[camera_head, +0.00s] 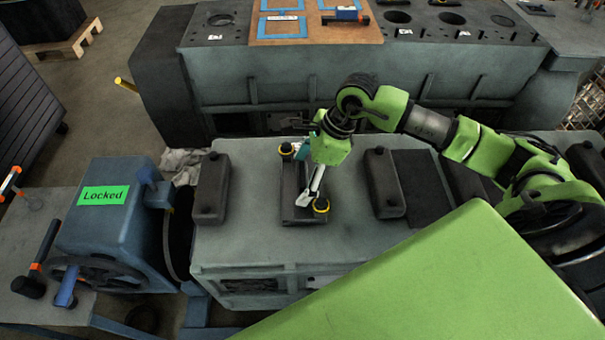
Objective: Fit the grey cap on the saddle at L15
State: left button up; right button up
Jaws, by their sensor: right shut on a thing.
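My right gripper (312,190) points down over the middle of the grey engine block (245,245). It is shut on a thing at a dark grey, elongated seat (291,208). The held thing is mostly hidden by the fingers; I take it to be the grey cap but cannot make out its outline. A black knob with a yellow ring (286,150) stands at the far end of the seat, and another (321,207) at the near end. I cannot read an L15 label or tell whether the cap touches the saddle. My left gripper is not in view.
Black covers stand on the block left (212,187) and right (385,183) of the seat. A blue machine with a green "Locked" sign (103,195) is at the left. Behind, a long grey bench (340,75) carries a brown board (315,30) with blue frames.

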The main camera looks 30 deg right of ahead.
jog(key=o, duration=1.4)
jog(key=shift+r, duration=0.15)
jog(key=shift+c, duration=0.2)
jog(key=shift+s, duration=0.1)
jog(key=v, duration=1.2)
